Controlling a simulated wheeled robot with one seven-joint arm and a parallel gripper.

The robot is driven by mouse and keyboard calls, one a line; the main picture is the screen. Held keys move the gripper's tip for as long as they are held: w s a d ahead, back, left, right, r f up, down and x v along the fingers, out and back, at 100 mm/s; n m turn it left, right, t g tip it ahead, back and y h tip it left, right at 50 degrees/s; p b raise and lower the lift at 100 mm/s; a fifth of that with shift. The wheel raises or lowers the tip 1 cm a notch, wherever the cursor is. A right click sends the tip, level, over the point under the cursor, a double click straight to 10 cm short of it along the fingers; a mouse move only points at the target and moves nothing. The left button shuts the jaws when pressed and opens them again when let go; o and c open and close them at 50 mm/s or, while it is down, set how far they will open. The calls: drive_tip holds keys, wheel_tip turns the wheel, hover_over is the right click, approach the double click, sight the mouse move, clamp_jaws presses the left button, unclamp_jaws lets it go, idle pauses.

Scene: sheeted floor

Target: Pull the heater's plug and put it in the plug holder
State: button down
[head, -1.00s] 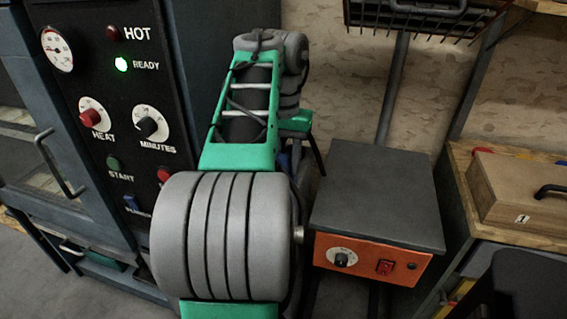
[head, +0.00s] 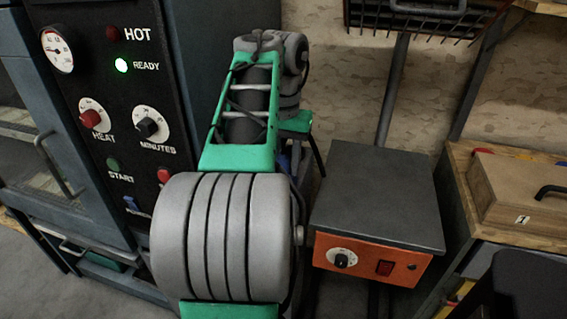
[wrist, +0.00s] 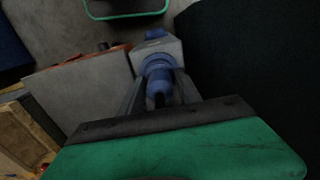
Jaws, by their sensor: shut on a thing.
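A blue plug (wrist: 160,80) is in the wrist view, its wide collar against a pale grey box (wrist: 150,47) with a blue part on top. I cannot tell how far it is seated. My gripper (wrist: 158,98) is shut on the plug, one dark finger at each side. In the head view my arm hides the gripper and plug. An orange unit with a dark flat top (head: 378,195), a knob and a red switch stands right of my arm; it looks like the heater. I cannot make out the plug holder.
A dark oven panel (head: 120,130) with a lit green lamp stands close on the left. A bench (head: 455,165) with a wooden box (head: 520,190) is at the right, and a wire basket (head: 420,20) hangs above. A green-rimmed thing (wrist: 125,15) lies beyond the grey box.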

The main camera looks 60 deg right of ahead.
sight(284, 142)
drive_tip(key=shift+r, duration=0.15)
drive_tip(key=shift+r+p, duration=2.4)
drive_tip(key=shift+p, duration=0.05)
wheel_tip(284, 142, up, 4)
drive_tip(key=p, duration=0.4)
